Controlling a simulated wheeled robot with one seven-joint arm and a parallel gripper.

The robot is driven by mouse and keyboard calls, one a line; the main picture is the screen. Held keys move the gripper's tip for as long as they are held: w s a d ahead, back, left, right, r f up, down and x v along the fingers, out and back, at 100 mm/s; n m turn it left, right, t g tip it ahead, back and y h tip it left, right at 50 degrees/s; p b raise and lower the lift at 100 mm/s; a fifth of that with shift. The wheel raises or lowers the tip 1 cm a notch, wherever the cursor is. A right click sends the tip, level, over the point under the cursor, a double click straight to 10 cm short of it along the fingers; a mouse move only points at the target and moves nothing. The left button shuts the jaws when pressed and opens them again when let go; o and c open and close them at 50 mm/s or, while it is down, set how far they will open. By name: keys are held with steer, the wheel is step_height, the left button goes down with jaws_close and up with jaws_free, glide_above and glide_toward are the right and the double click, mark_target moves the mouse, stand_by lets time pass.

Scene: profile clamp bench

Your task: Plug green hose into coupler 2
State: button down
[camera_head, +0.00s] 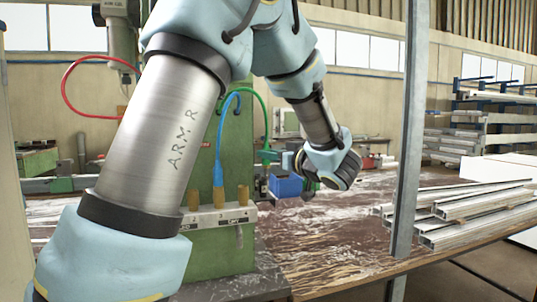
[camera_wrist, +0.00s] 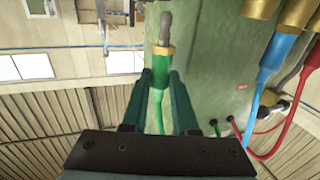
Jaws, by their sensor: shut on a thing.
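In the wrist view my gripper (camera_wrist: 162,84) is shut on the green hose's plug (camera_wrist: 162,52), which has a brass collar and a grey metal tip pointing away from the fingers. The green hose (camera_wrist: 158,110) trails back between the fingers. In the head view the green hose (camera_head: 262,108) arcs from the green stand down to the plug, right of and above the coupler block (camera_head: 215,220). My arm hides the block's left end.
A blue hose (camera_head: 218,172) is plugged into a coupler and stands close by. A red hose (camera_wrist: 300,95) also shows at a coupler in the wrist view. The green stand (camera_head: 225,255) rises behind the block. A grey post (camera_head: 407,150) and metal profiles (camera_head: 470,215) are at right.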

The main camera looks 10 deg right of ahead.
steer(key=s+d, duration=0.1)
steer(key=s, duration=1)
steer(key=shift+s+d, duration=0.15)
steer(key=shift+d, duration=0.05)
stand_by(1.2)
stand_by(0.3)
